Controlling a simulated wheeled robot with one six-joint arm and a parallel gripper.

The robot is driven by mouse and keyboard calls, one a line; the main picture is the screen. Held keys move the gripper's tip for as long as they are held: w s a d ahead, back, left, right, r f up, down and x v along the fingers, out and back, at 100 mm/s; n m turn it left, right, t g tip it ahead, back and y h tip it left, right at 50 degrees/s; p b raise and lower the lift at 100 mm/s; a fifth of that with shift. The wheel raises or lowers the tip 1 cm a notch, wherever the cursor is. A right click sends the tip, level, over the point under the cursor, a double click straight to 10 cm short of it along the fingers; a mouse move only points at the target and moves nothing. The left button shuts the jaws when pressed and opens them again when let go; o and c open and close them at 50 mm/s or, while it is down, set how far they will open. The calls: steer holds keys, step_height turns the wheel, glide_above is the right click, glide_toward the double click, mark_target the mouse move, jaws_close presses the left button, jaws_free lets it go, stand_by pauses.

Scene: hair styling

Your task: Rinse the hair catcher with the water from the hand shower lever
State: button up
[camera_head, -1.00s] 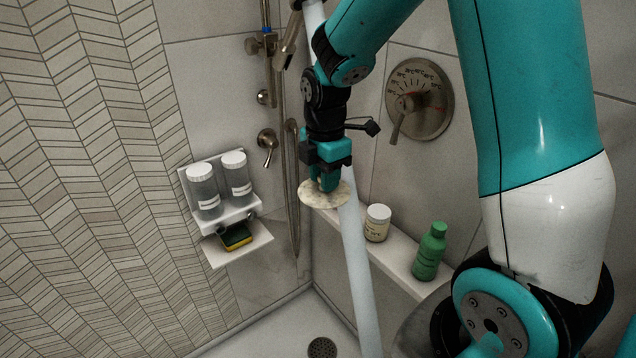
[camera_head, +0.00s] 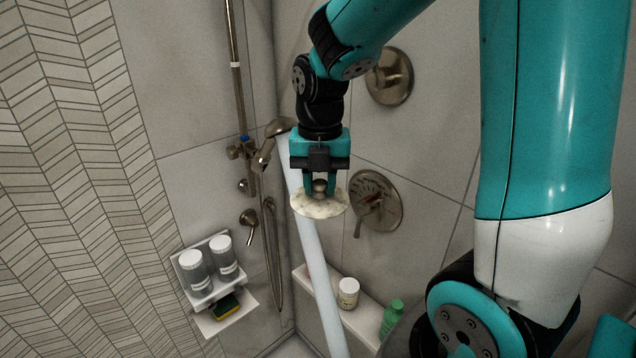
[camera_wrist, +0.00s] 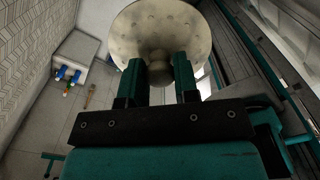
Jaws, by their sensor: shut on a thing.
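The hair catcher (camera_head: 318,206) is a round, pale, speckled disc with a metal knob on top. My gripper (camera_head: 320,180) is shut on that knob and holds the disc roughly level in mid-air. The wrist view shows the disc (camera_wrist: 163,22) with its knob between my fingers (camera_wrist: 159,74). The hand shower (camera_head: 270,145) hangs on its wall rail, just left of my gripper. A pale water stream (camera_head: 318,285) runs down from its head and passes behind the disc in the picture. I cannot tell whether the water touches the disc.
A wall lever (camera_head: 249,219) sits below the hand shower. A round mixer dial (camera_head: 374,202) is on the right wall. A small rack (camera_head: 205,301) with two bottles and a sponge (camera_head: 225,307) is lower left. A ledge (camera_head: 359,327) holds a white jar (camera_head: 348,293) and a green bottle (camera_head: 391,316).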

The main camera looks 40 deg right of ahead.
steer(key=w+d+f, duration=0.1)
steer(key=w+d, duration=0.1)
steer(key=w, duration=0.4)
steer(key=w+d+f, duration=0.1)
steer(key=w, duration=0.6)
steer(key=shift+w+d+f+p, duration=0.2)
steer(key=shift+d+f+p, duration=0.15)
steer(key=shift+f, duration=0.05)
steer(key=shift+d, duration=0.1)
stand_by(0.4)
steer(key=shift+s+d, duration=0.15)
steer(key=shift+d, duration=0.3)
steer(key=shift+a, duration=0.15)
steer(key=shift+a, duration=0.4)
steer(key=shift+d, duration=0.1)
steer(key=shift+d, duration=0.45)
